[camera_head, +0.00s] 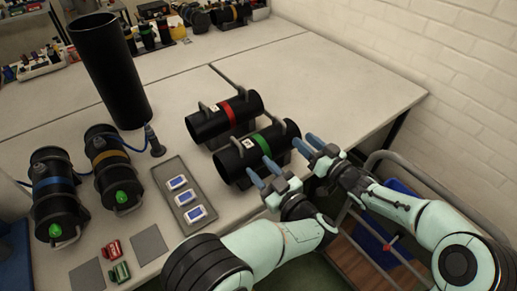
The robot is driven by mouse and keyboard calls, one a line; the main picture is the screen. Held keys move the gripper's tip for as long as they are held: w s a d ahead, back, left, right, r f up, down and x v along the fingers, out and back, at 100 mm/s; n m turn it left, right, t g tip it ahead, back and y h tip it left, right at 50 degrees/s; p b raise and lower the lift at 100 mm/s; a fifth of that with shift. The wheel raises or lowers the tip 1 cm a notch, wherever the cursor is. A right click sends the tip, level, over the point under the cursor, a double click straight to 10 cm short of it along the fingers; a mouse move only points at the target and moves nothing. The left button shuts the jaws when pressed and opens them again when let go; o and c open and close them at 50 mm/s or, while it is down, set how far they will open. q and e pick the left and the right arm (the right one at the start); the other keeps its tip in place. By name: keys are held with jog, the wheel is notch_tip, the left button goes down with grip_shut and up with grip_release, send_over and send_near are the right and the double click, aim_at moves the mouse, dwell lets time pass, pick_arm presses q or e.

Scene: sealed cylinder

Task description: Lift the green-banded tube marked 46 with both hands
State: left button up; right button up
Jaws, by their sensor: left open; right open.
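The green-banded tube (238,163) is a black cylinder lying on its side on the table, with handles on top and a small white label whose number I cannot read. My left gripper (265,177) is open, close to the near side of the tube below its green band. My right gripper (307,144) is open beside the tube's right end. Both grippers look empty, and I cannot tell whether either touches the tube.
A red-banded tube (207,128) lies just behind. A tall black cylinder (115,80) stands at the back left. A grey tray (164,175) lies between. The table's right part is clear; a cart (458,178) stands beyond its edge.

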aim_at(242, 148)
pick_arm(q)
jog(key=x, duration=1.2)
jog(key=shift+w+a, duration=0.15)
jog(key=shift+w, duration=0.1)
pick_arm(e)
jog(key=x, duration=1.2)
jog(key=shift+w+a, duration=0.15)
jog(key=shift+w, duration=0.1)
pick_arm(q)
grip_shut()
pick_arm(e)
grip_shut()
jog(key=shift+s+a, duration=0.1)
jog(key=shift+a, duration=0.1)
